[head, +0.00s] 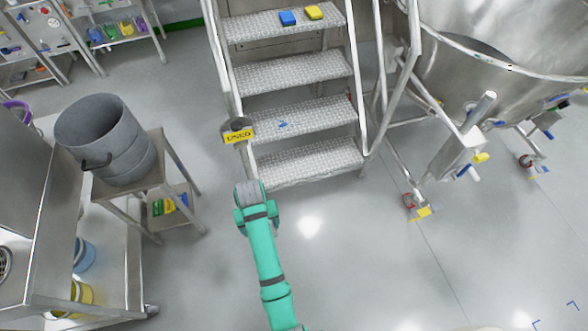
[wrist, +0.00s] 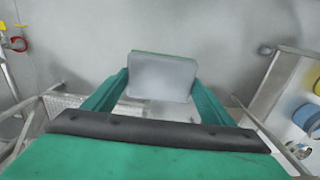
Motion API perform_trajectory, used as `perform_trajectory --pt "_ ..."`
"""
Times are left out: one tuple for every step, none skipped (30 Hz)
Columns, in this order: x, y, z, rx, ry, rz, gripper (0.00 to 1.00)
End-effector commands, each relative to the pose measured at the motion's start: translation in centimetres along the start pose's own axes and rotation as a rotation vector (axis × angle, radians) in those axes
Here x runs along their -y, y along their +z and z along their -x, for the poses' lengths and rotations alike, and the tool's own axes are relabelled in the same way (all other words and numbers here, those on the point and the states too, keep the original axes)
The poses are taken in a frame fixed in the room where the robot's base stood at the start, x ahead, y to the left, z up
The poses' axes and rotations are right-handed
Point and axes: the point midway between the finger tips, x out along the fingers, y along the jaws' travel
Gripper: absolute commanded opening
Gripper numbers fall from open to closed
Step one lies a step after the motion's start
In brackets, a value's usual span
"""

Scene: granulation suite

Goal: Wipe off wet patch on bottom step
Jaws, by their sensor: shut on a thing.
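My gripper (wrist: 162,77) is shut on a pad (wrist: 162,82) with a pale grey face and a thin green edge, seen between both fingers in the wrist view. In the head view my arm's end (head: 252,196) is just left of and in front of the bottom step (head: 308,166); the fingers and pad cannot be made out there. The bottom step is a patterned metal tread, and I cannot make out a wet patch on it. A small blue mark (head: 288,124) shows on the step above.
A blue block (head: 287,18) and a yellow block (head: 314,12) lie on an upper step. A yellow label (head: 238,137) hangs at the left stair rail. A grey bucket (head: 105,140) stands on a stand at left, a steel vessel (head: 500,75) at right. Front floor is clear.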

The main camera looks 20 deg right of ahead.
Motion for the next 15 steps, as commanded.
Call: perform_trajectory --pt "0.0 0.5 0.2 -0.001 0.0 0.0 0.53" --pt "0.0 0.8 0.3 0.0 0.0 0.0 0.53" --pt "0.0 1.2 0.5 0.0 0.0 0.0 0.53" --pt "0.0 1.5 0.6 0.0 0.0 0.0 0.53" --pt "0.0 1.8 0.7 0.0 0.0 0.001 0.53" --pt "0.0 2.2 0.8 0.0 0.0 0.0 0.53" --pt "0.0 2.5 0.9 0.0 0.0 0.001 0.53" --pt "0.0 2.8 1.0 0.0 0.0 0.001 0.53" --pt "0.0 3.1 1.2 -0.001 0.0 0.0 0.53" --pt "0.0 3.4 1.4 -0.001 0.0 0.001 0.53" --pt "0.0 3.7 1.4 0.0 0.0 0.001 0.53" --pt "0.0 4.1 1.6 0.0 0.0 0.001 0.53" --pt "0.0 4.4 1.7 0.0 0.0 0.001 0.53" --pt "0.0 4.6 1.8 0.0 0.0 0.0 0.53" --pt "0.0 4.9 1.9 -0.001 0.0 0.0 0.53"
